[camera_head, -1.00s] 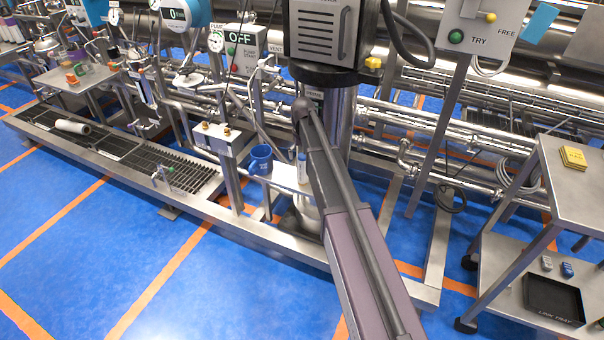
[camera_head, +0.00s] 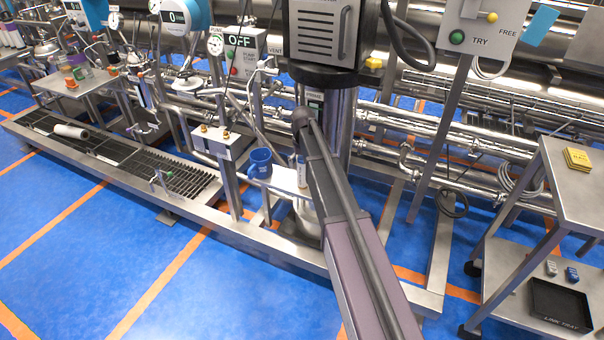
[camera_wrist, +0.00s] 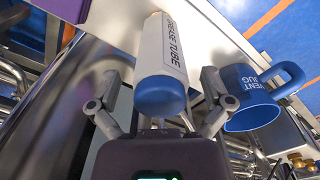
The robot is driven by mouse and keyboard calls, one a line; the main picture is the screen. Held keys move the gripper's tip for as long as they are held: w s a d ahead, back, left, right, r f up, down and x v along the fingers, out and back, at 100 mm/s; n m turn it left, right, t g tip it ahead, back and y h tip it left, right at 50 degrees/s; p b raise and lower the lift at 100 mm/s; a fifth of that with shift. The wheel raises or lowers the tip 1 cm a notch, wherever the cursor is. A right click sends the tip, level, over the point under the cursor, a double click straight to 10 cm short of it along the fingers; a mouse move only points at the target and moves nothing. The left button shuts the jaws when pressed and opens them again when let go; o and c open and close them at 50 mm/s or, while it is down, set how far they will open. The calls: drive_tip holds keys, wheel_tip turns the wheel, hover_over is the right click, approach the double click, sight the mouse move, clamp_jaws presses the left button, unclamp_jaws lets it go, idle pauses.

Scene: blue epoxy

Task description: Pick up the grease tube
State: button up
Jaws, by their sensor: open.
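The grease tube (camera_wrist: 163,50) is white with dark lettering and a blue cap toward my gripper. In the wrist view it lies between the two fingers of my gripper (camera_wrist: 158,92), which are spread apart with a gap visible on each side. In the head view the grease tube (camera_head: 301,172) stands upright on a small pale shelf (camera_head: 284,181), just left of my arm. My gripper is hidden behind my arm in the head view.
A blue mug (camera_head: 259,163) stands on the shelf left of the tube; in the wrist view the mug (camera_wrist: 250,100) is close beside the right finger. A metal post and pipes crowd behind the shelf. A cart (camera_head: 578,185) stands at the right.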

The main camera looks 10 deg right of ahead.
drive_tip(key=c, duration=1.3)
drive_tip(key=shift+o, duration=0.2)
drive_tip(key=shift+r, duration=0.1)
wheel_tip(320, 180, up, 4)
drive_tip(key=p, duration=0.3)
drive_tip(key=shift+f+p, duration=0.25)
drive_tip(key=shift+p, duration=0.1)
drive_tip(key=s+r+p, duration=0.1)
drive_tip(key=s, duration=1.5)
drive_tip(key=shift+a+r, duration=0.15)
drive_tip(key=shift+a, duration=0.1)
